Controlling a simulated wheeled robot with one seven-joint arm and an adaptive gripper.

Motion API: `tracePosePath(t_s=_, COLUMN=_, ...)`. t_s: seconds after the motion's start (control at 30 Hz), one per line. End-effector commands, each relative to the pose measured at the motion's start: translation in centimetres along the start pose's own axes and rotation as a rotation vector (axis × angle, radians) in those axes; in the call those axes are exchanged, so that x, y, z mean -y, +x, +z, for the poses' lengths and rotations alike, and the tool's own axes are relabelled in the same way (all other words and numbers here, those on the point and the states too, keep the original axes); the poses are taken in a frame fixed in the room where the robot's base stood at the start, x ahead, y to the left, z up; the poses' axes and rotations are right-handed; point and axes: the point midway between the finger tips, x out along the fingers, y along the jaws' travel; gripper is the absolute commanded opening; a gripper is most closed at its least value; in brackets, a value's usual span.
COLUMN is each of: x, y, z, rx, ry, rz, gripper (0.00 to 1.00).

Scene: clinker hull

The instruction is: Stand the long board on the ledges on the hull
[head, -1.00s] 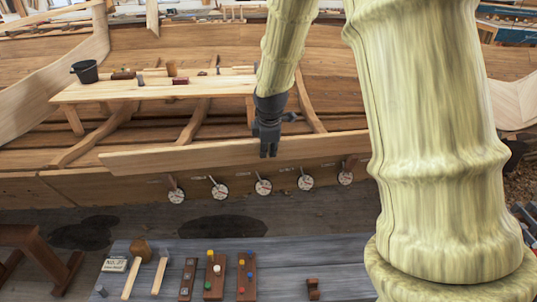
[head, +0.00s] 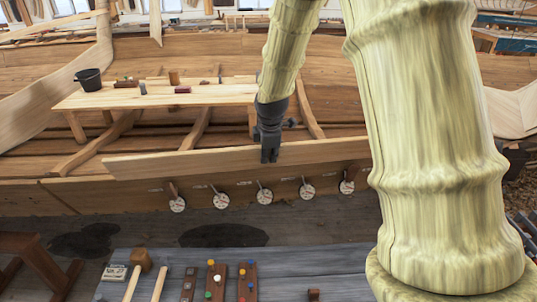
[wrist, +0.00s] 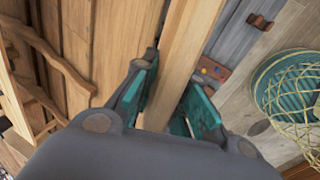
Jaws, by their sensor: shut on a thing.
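The long board (head: 200,160) is a pale plank lying nearly level in front of the hull (head: 110,193), its right end slightly higher in the picture. My gripper (head: 270,156) is shut on the board near its middle, from above. In the wrist view the board (wrist: 187,50) runs between the teal finger pads of my gripper (wrist: 172,108). A row of several round white-faced pieces (head: 264,197) with brown pegs sits on the hull below the board. I cannot clearly make out the ledges, nor whether the board touches the hull.
A plank shelf (head: 150,97) inside the hull carries a dark bucket (head: 88,79) and small tools. A grey bench (head: 200,255) in front holds mallets and peg blocks. A wooden trestle (head: 40,262) stands at left. A teal coil under netting (wrist: 290,88) shows in the wrist view.

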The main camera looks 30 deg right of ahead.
Motion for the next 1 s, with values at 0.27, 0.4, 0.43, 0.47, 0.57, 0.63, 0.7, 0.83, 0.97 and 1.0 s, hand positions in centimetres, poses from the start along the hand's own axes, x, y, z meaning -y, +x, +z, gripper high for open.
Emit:
tracePosePath(t_s=0.27, x=-0.2, y=0.8, z=0.0, rx=-0.001, ry=0.0, rz=0.003, gripper=0.0)
tracePosePath(t_s=0.4, x=-0.1, y=1.5, z=0.0, rx=-0.001, ry=0.0, rz=0.002, gripper=0.0)
tracePosePath(t_s=0.43, x=-0.1, y=1.6, z=0.0, rx=0.0, ry=0.0, rz=0.001, gripper=0.0)
tracePosePath(t_s=0.47, x=-0.1, y=1.8, z=0.0, rx=0.0, ry=0.0, rz=0.001, gripper=0.0)
tracePosePath(t_s=0.57, x=-0.1, y=2.2, z=0.1, rx=0.0, ry=0.0, rz=0.001, gripper=0.0)
tracePosePath(t_s=0.63, x=-0.2, y=2.6, z=0.1, rx=-0.001, ry=0.0, rz=0.001, gripper=0.0)
tracePosePath(t_s=0.7, x=-0.2, y=2.9, z=0.1, rx=-0.001, ry=0.0, rz=0.001, gripper=0.0)
tracePosePath(t_s=0.83, x=-0.2, y=3.5, z=0.1, rx=-0.001, ry=0.0, rz=0.0, gripper=0.0)
tracePosePath(t_s=0.97, x=-0.2, y=3.9, z=0.1, rx=-0.001, ry=0.0, rz=0.0, gripper=0.0)
tracePosePath(t_s=1.0, x=-0.2, y=4.0, z=0.1, rx=-0.001, ry=0.0, rz=0.0, gripper=0.0)
